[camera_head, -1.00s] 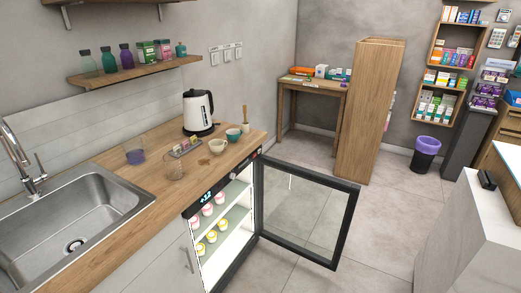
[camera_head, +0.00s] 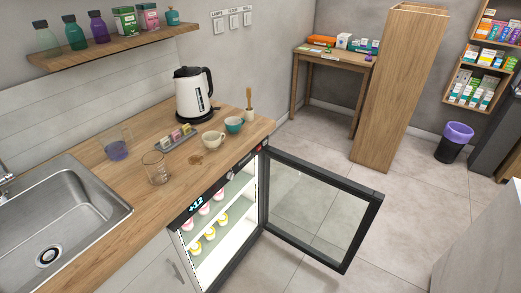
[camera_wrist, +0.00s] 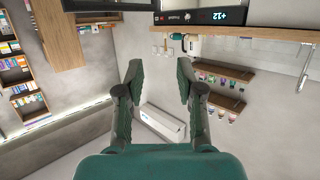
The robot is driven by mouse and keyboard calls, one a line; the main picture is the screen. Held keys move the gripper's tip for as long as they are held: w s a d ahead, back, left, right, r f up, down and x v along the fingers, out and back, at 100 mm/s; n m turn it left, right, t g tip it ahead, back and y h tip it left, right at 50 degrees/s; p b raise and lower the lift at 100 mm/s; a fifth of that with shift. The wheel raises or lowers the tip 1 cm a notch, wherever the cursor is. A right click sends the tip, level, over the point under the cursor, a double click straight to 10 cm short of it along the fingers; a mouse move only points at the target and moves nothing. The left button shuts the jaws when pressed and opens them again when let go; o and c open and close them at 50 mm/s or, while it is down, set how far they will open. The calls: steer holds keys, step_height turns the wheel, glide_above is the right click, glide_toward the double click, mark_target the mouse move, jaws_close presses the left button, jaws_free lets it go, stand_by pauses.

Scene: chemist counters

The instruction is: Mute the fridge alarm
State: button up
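The small fridge (camera_head: 204,233) is built in under the wooden counter. Its glass door (camera_head: 320,210) stands wide open to the right, and its lit shelves hold several white cups with pink or yellow marks. The dark strip along its top shows a display (camera_head: 196,205) reading +12, with small controls (camera_head: 247,162) further right. In the wrist view the same strip (camera_wrist: 195,17) crosses the top, with the +12 display (camera_wrist: 231,15) at its right. A red mark (camera_wrist: 157,18) shows at its left. My gripper (camera_wrist: 158,75) is open and empty, apart from the strip.
The counter (camera_head: 130,190) holds a kettle (camera_head: 190,95), cups (camera_head: 213,140), beakers (camera_head: 155,168) and a small tray of boxes. A sink (camera_head: 60,225) is at left. The open door juts over the floor (camera_head: 400,220). A tall wooden cabinet (camera_head: 400,85) and a bin (camera_head: 453,142) stand behind.

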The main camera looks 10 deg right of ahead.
jaws_close()
stand_by(1.1)
